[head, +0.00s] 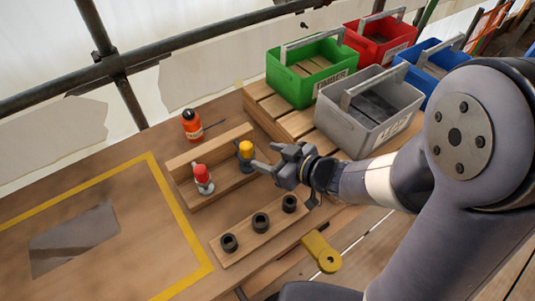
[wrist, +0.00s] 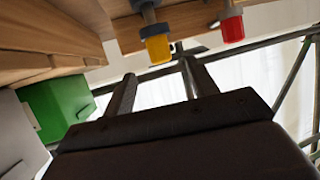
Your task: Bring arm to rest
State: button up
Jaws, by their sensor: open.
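My gripper (head: 266,157) is open and empty at the right end of a wooden rack (head: 215,192). In the wrist view its two fingers (wrist: 157,70) are apart with nothing between them. A yellow-topped piece with a dark grey base (head: 246,150) stands in the rack just beyond the fingertips; it also shows in the wrist view (wrist: 159,48). A gap seems to lie between it and the fingers. A red-topped piece with a light grey base (head: 202,176) stands in the rack further left, and also shows in the wrist view (wrist: 232,29).
An orange bottle (head: 192,125) stands behind the rack. A wooden block with three black sockets (head: 247,240) lies in front. Green (head: 290,85), grey (head: 360,145), red (head: 365,52) and blue (head: 415,79) crates stand at the back right. A yellow bracket (head: 321,252) sits at the table edge.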

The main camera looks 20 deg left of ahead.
aim_at(241, 146)
jog(key=shift+a, duration=0.1)
jog(key=b+x, duration=0.1)
jog(key=x, duration=0.9)
jog(key=shift+w+a, duration=0.1)
jog(key=shift+a, duration=0.1)
jog(key=shift+w+a+r, duration=0.1)
jog(key=shift+a+r, duration=0.05)
jog(key=shift+r+p, duration=0.25)
jog(key=shift+p, duration=0.2)
jog(key=shift+f, duration=0.15)
